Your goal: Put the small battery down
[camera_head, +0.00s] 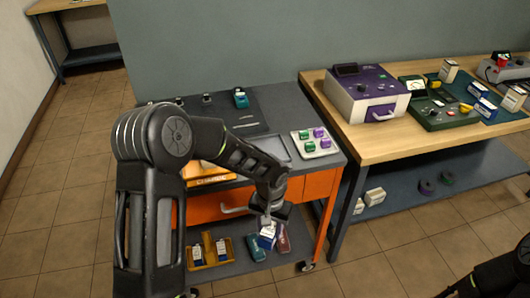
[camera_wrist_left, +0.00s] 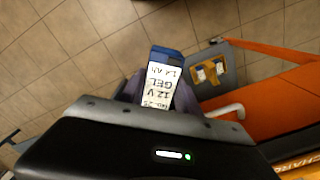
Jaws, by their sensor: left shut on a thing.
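The small battery (camera_head: 267,236) is a white-labelled block with a blue part. My left gripper (camera_head: 269,220) is shut on it and holds it in front of the orange cart, above the level of the floor. In the left wrist view the battery (camera_wrist_left: 159,82) sits between the dark fingers, and its label reads 12 V GEL. Only a dark part of my right arm shows at the lower right of the head view; its gripper is not seen.
The orange cart (camera_head: 318,187) has a grey top with a tray (camera_head: 333,150) of green and purple pieces. Its lower shelf carries a yellow holder (camera_head: 208,252) with batteries, plus teal and red items. A wooden bench (camera_head: 345,128) with instruments stands right.

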